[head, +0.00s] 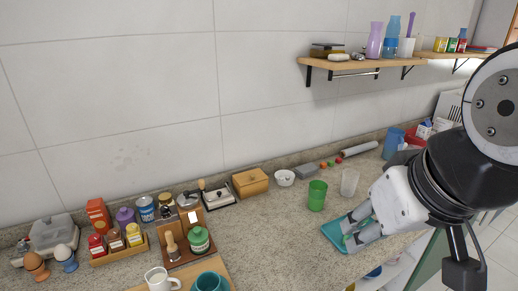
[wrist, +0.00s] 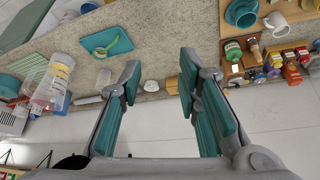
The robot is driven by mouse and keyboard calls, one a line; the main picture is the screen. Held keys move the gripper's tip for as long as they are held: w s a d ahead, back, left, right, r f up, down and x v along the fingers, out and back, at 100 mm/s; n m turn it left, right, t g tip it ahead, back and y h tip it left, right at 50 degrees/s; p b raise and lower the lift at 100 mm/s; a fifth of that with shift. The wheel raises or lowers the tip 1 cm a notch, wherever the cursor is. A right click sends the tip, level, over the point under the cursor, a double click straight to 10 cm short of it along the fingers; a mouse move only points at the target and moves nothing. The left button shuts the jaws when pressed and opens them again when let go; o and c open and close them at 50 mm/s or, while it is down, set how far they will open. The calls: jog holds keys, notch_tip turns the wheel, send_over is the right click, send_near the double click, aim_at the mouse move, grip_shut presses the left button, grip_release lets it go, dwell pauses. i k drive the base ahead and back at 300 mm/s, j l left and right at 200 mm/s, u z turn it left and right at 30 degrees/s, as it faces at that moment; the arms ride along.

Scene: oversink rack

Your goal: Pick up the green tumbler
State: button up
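The green tumbler (head: 317,195) stands upright on the speckled counter in the head view, left of a clear glass (head: 349,182). I cannot make out the tumbler in the wrist view; a finger may hide it. My gripper (head: 358,230) is at the right of the head view, over a teal tray, to the right of and apart from the tumbler. In the wrist view my gripper (wrist: 158,82) shows two fingers with teal pads spread wide, with nothing between them.
The teal tray (wrist: 88,40) holds a green ring-shaped item. A wooden box (head: 250,182) and a white bowl (head: 285,177) stand by the wall. Jars and mugs crowd the left. A shelf (head: 350,64) hangs above. Counter left of the tumbler is clear.

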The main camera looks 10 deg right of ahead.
aim_at(318, 189)
jog(key=l+u, duration=0.55)
jog(key=u, duration=0.2)
jog(key=l+u, duration=0.35)
jog(key=k+j, duration=0.05)
jog(key=j, duration=0.05)
